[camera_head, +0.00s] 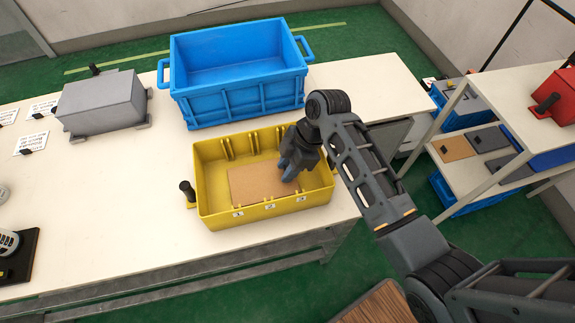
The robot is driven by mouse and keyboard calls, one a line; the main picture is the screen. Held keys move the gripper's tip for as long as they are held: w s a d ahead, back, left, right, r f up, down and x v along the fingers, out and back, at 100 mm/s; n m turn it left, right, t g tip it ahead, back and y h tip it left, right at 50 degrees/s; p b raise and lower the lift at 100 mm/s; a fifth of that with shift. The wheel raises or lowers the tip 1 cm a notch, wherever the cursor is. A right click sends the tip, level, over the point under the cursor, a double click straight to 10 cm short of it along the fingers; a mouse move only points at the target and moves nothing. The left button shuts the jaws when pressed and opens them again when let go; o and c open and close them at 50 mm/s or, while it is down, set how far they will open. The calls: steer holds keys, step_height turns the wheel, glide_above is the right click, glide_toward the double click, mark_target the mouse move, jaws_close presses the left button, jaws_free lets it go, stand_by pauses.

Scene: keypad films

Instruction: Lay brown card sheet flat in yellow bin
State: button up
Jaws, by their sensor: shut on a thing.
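The yellow bin (209,200) stands on the white table, with numbered labels on its front wall and ribs on its inner back wall. The brown card sheet (256,184) is inside the bin, low down and looking flat or nearly flat; I cannot tell whether all of it touches the floor. My gripper (287,174) reaches down into the right half of the bin and is shut on the sheet's right part. The fingertips and the sheet's right edge are partly hidden by the gripper.
A large empty blue crate (240,102) stands just behind the bin. A grey box (101,101) sits at the left back of the table (110,210). A black post (187,191) stands at the bin's left side. A shelf rack with another brown sheet (453,148) is at the right.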

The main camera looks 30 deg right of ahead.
steer(key=shift+f, duration=0.4)
stand_by(0.3)
steer(key=o, duration=1.1)
steer(key=shift+b+v, duration=0.35)
steer(key=shift+v, duration=3.55)
